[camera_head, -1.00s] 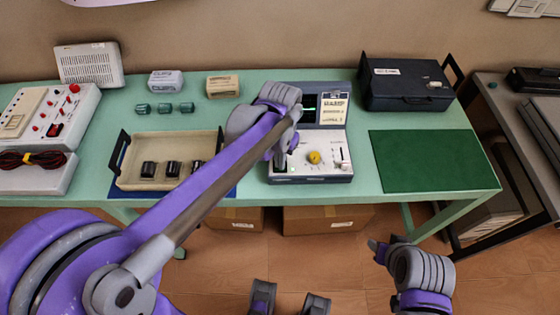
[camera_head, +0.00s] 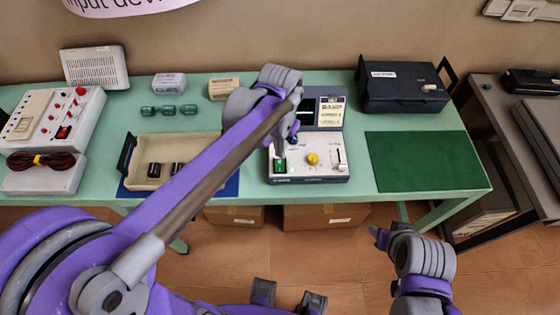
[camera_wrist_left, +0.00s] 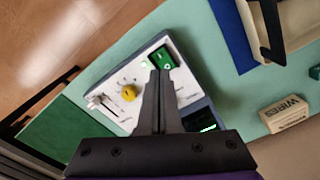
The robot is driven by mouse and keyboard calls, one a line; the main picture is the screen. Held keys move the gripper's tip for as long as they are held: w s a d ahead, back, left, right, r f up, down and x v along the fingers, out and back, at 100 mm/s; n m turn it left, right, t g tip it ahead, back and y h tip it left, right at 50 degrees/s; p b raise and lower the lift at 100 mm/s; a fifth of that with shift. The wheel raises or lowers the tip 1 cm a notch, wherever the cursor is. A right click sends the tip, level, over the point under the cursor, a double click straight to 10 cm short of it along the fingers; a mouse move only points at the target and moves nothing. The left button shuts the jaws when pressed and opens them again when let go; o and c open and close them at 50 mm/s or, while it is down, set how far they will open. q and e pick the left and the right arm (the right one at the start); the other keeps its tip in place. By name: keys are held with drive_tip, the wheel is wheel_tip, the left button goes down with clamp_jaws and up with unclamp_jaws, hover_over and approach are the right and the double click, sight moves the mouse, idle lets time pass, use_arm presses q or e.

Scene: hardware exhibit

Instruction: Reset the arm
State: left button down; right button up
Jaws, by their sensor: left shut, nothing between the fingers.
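My left gripper (camera_head: 281,149) reaches over the white instrument panel (camera_head: 322,168) with its fingers shut and empty. The panel has a yellow knob (camera_head: 312,159), a green rocker switch (camera_head: 279,165) and a slider at its right. The fingertips are close to the green switch; I cannot tell if they touch it. In the left wrist view the closed fingers (camera_wrist_left: 161,73) point at the panel, with the green switch (camera_wrist_left: 162,58) just beyond them and the yellow knob (camera_wrist_left: 129,93) beside them. My right arm hangs at the lower right, its gripper (camera_head: 378,238) small and unclear.
A beige tray (camera_head: 208,138) holding black parts stands left, partly hidden by my left arm. A dark case (camera_head: 402,85) stands back right. A green mat (camera_head: 425,161) lies clear at right. Several small green parts (camera_head: 169,110) and a red-knobbed unit (camera_head: 55,115) are at left.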

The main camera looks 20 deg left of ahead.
use_arm(q)
drive_tip(key=shift+s, duration=0.1)
idle(0.3)
drive_tip(key=s+a+f+n+t, duration=0.1)
drive_tip(key=s+a+t, duration=0.1)
drive_tip(key=s, duration=0.5)
drive_tip(key=s+a+f+n+t, duration=0.1)
drive_tip(key=s+a+f+t, duration=0.1)
drive_tip(key=s, duration=0.5)
drive_tip(key=a+t, duration=0.1)
drive_tip(key=a, duration=0.1)
drive_tip(key=shift+a+n, duration=0.35)
drive_tip(key=shift+n, duration=0.05)
